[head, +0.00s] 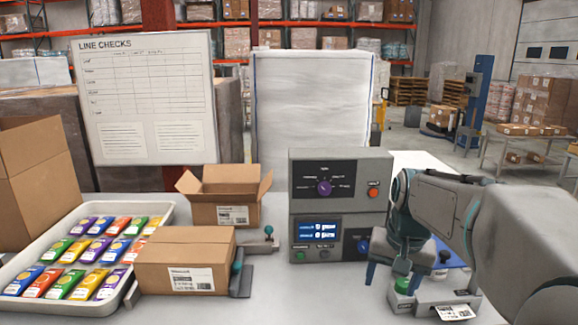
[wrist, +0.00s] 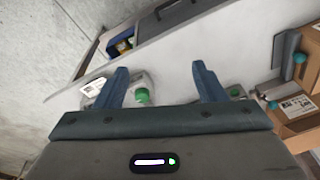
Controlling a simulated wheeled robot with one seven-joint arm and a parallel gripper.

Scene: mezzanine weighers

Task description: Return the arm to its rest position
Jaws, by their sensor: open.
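My gripper (head: 387,262) is at the right of the bench in the head view, pointing down beside the grey control box (head: 340,205). In the wrist view its two blue fingers (wrist: 163,84) are spread apart with nothing between the tips. A small device with a green knob (head: 403,285) is just below the gripper. The green knob also shows in the wrist view (wrist: 142,95), near the left finger. My grey arm comes in from the right edge and hides part of the bench there.
A tray (head: 140,282) of colourful packets stands at the left. A closed carton (head: 185,260) and an open carton (head: 225,195) stand in mid-bench, with teal-knobbed stops beside them. A checks board (head: 145,100) and a white panel stand behind. Bare bench lies in front of the control box.

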